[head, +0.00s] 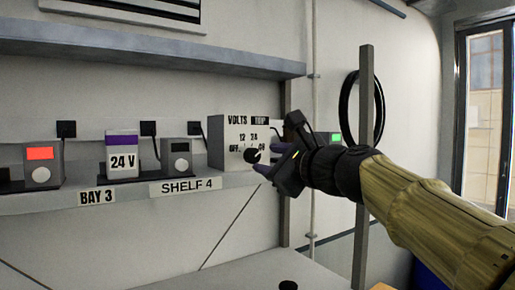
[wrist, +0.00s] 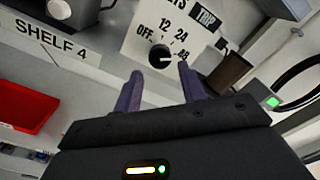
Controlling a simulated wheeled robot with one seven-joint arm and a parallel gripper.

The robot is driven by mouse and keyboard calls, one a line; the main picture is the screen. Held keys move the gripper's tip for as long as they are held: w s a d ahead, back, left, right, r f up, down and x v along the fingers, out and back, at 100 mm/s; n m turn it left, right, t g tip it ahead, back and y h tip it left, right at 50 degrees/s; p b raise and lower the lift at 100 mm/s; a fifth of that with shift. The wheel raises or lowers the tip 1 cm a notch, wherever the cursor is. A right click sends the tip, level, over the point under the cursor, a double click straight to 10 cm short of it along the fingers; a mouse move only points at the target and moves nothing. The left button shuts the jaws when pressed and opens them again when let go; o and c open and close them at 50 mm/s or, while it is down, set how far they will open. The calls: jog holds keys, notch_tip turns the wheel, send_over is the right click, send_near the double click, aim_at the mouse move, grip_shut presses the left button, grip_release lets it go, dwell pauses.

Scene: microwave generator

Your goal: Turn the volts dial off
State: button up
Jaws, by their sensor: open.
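The volts dial is a round black knob (head: 252,155) on the front of a pale box (head: 231,130) marked VOLTS and TRIP, standing on the shelf. In the wrist view the dial (wrist: 160,56) has OFF, 12, 24 and 48 printed around it. A light mark on the knob seems to face right, towards 48, but is too small to be sure. My gripper (head: 265,163) is at the box's front, close to the dial. In the wrist view my gripper (wrist: 158,74) is open, its purple fingers on either side just below the dial, with nothing between them.
Left along the shelf (head: 230,180) stand a 24 V purple-and-white block (head: 122,157) and grey units with knobs, one with a red display (head: 40,153). A post (head: 363,150) stands right of the box. A red tray (wrist: 24,98) lies lower left in the wrist view.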

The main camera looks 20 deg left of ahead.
aim_at(255, 156)
jog(key=p+x, duration=0.2)
jog(key=x, duration=0.4)
jog(key=shift+s, duration=0.1)
jog(key=shift+d, duration=0.1)
jog(key=c, duration=0.7)
